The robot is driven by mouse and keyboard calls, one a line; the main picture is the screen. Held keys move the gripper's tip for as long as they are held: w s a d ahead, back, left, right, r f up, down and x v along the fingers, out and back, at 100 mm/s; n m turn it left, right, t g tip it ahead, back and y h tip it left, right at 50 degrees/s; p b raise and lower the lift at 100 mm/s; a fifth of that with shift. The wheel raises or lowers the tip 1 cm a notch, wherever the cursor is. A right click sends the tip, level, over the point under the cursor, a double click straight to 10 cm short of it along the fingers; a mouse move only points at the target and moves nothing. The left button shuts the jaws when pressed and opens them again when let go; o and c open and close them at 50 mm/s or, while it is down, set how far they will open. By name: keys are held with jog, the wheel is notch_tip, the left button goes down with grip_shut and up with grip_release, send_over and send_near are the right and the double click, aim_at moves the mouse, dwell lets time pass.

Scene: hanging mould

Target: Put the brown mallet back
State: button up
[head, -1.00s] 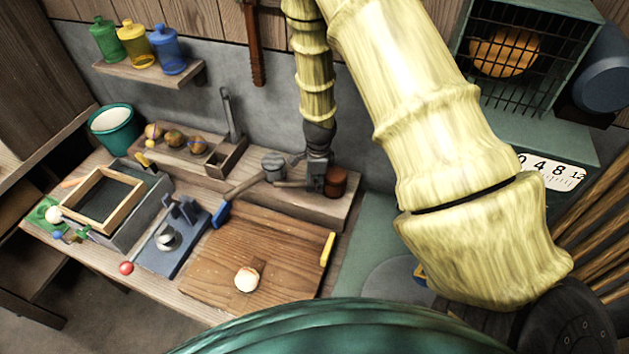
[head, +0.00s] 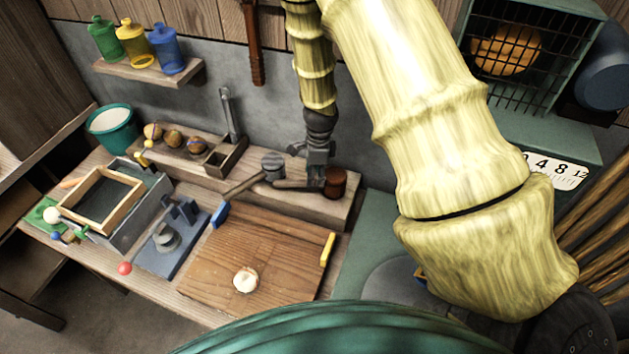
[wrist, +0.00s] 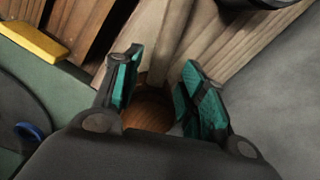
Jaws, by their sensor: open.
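The brown mallet lies on the raised back ledge. In the head view its dark reddish-brown round head (head: 336,182) is at the ledge's right end, and its handle (head: 290,184) appears to run left. My gripper (head: 318,180) points down just left of the head, over the handle. In the wrist view my gripper (wrist: 157,75) is open, with its teal-padded fingers either side of the pale handle (wrist: 172,40). The brown head (wrist: 148,108) shows between the fingers, partly hidden by my gripper. I cannot tell whether the pads touch it.
A grey-headed mallet (head: 273,163) lies close by on the left. A wooden board (head: 275,235) with a pale round piece (head: 245,280) is in front. A holder box (head: 226,157) stands left on the ledge. The green surface (head: 365,235) to the right has some clear room.

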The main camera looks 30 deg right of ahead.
notch_tip(320, 180, up, 8)
jog(key=b, duration=0.1)
jog(key=shift+s+d, duration=0.15)
jog(key=shift+d, duration=0.05)
dwell(1.5)
